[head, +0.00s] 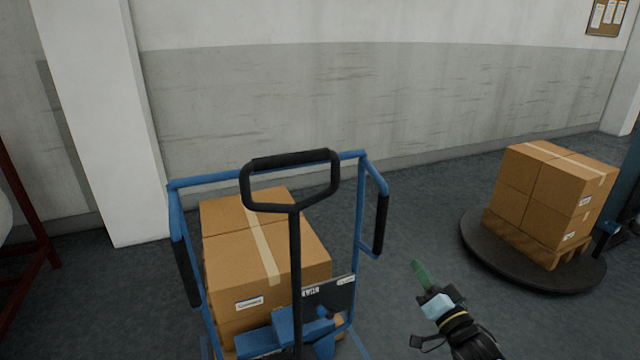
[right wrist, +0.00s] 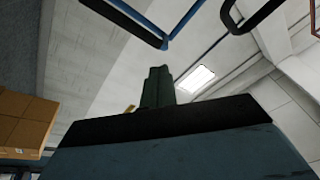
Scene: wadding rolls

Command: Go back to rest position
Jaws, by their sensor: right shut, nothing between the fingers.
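My right gripper (head: 422,274) is in the lower right of the head view, over the floor between the blue cart and the round turntable. Its green fingers are together and hold nothing. They also show in the right wrist view (right wrist: 158,86), pointing up toward the wall and ceiling, with nothing between them. My left gripper is not in either view.
A blue cart (head: 310,160) with a black handle (head: 292,160) carries cardboard boxes (head: 262,250) just left of my right gripper. Stacked boxes (head: 545,205) on a pallet stand on a dark turntable (head: 485,262) at right. A white pillar (head: 105,120) and red frame (head: 22,205) are at left.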

